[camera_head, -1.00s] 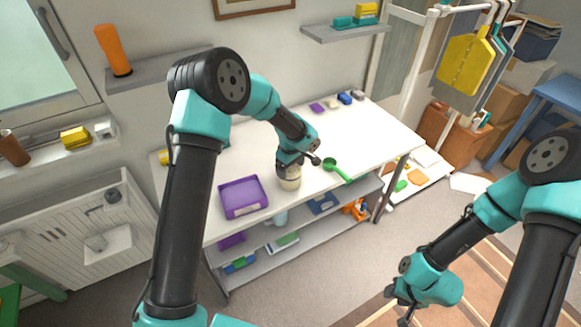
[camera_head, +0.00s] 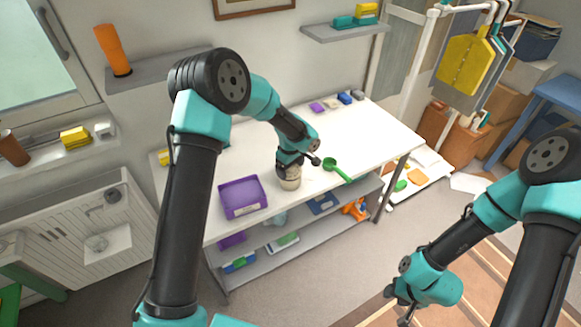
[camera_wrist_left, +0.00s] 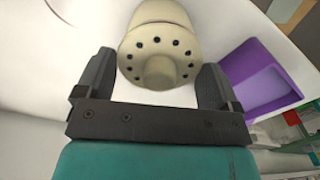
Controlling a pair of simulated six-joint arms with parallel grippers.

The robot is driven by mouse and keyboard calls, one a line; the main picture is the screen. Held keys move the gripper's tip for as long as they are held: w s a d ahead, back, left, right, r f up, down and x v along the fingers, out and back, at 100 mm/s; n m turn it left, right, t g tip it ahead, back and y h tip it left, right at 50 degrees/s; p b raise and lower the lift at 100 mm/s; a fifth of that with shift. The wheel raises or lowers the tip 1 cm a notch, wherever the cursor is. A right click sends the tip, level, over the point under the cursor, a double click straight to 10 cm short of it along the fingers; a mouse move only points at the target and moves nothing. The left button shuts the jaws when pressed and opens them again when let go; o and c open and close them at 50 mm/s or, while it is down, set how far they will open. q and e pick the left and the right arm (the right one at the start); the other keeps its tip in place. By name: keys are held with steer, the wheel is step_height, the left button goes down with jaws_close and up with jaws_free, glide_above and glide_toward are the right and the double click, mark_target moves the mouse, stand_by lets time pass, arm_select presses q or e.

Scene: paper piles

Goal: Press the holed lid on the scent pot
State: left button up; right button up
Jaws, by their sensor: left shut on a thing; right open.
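The cream scent pot (camera_head: 290,183) stands on the white table, right of the purple tray. My left gripper (camera_head: 288,163) is directly above it and hides its top. In the left wrist view, the pale holed lid (camera_wrist_left: 160,45) has a ring of dark holes and a round central knob, and my left gripper (camera_wrist_left: 155,68) has a finger on either side, shut on the lid. The pot's body (camera_wrist_left: 157,12) lies behind the lid, in line with it; whether it is fully seated I cannot tell. My right gripper (camera_head: 401,303) is open and empty, low at the right, away from the table.
The purple tray (camera_head: 236,191) is left of the pot, and a green scoop (camera_head: 336,168) lies close on its right. Several small coloured blocks (camera_head: 345,98) sit at the table's back edge. The table's (camera_head: 368,137) right part is clear.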

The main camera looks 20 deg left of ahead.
stand_by(0.8)
arm_select(q)
steer(key=o, duration=0.7)
steer(key=shift+c, duration=0.2)
steer(key=shift+r, duration=3.45)
steer(key=shift+c, duration=0.2)
